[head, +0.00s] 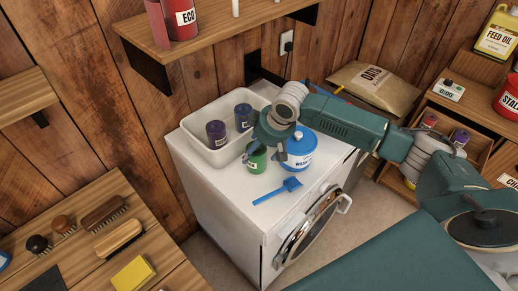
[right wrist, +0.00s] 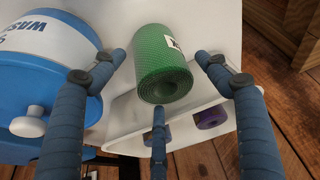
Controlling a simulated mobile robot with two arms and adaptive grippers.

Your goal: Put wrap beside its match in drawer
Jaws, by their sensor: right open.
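A green wrap (head: 257,160) stands on the white washing machine's top, beside a blue-and-white tub (head: 300,152). My right gripper (head: 266,150) is open above it and partly hides it. In the right wrist view my gripper's fingers (right wrist: 159,70) are spread around the green wrap (right wrist: 163,65), apart from it. My left gripper is out of view.
A blue scoop (head: 277,191) lies near the washer's front edge (head: 240,225). A wooden shelf (head: 215,32) with red containers overhangs the back. Brushes and a yellow sponge (head: 132,274) lie on the bench at left. A sack (head: 374,87) lies behind my right arm.

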